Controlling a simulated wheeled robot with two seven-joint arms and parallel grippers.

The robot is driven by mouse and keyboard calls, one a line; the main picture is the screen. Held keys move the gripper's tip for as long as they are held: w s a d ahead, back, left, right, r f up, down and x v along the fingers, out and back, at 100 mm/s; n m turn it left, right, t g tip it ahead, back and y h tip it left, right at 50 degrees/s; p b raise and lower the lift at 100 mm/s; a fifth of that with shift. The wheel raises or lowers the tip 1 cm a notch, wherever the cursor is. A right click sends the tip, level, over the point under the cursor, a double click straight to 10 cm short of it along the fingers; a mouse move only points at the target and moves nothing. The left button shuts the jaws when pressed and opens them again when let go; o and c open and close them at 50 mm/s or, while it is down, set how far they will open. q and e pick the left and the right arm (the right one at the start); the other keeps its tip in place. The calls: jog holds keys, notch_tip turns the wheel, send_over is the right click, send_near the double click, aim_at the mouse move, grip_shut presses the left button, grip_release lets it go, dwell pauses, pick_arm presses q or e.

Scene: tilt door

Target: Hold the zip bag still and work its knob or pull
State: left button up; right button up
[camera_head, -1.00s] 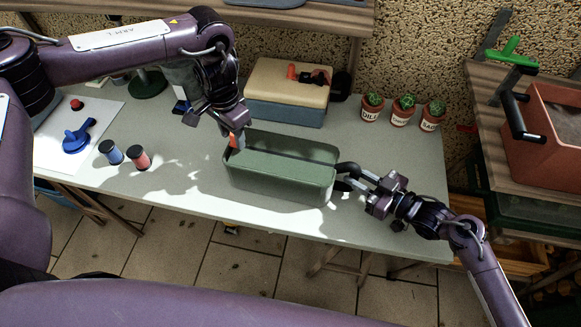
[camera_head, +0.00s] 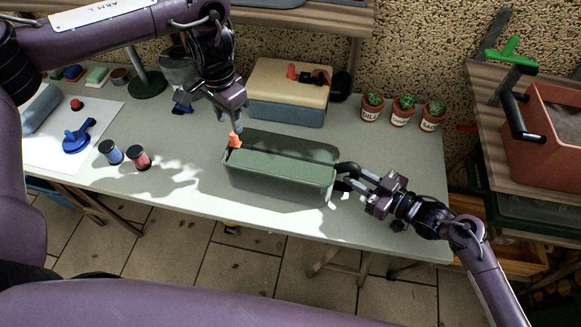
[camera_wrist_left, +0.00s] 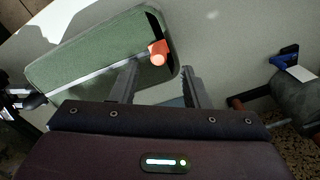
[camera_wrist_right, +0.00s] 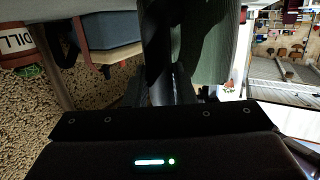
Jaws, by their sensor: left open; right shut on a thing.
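The zip bag (camera_head: 280,185) is a long green box-shaped bag on the table. Its orange pull (camera_head: 235,141) is at the bag's left end. In the left wrist view the pull (camera_wrist_left: 158,54) sits at the end of a pale zip line, beside a dark strip along the bag's end. My left gripper (camera_head: 238,124) is open and empty just above the pull, apart from it. My right gripper (camera_head: 346,178) is shut on the black handle (camera_head: 347,168) at the bag's right end. In the right wrist view the grip is dark and partly hidden.
A cream and blue box (camera_head: 288,90) stands behind the bag. Three potted cacti (camera_head: 402,110) stand at the back right. Blue and red jars (camera_head: 138,158) and a white sheet with a blue object (camera_head: 78,137) are at left. The table's front strip is clear.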

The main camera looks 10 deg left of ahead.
pick_arm(q)
jog(key=shift+r, duration=0.65)
jog(key=shift+r, duration=0.1)
notch_tip(320, 180, up, 12)
pick_arm(e)
jog(key=o, duration=1)
jog(key=shift+o, duration=0.2)
jog(key=shift+d, duration=0.1)
jog(key=v, duration=1.1)
jog(key=shift+s+d, duration=0.25)
jog(key=shift+d, duration=0.05)
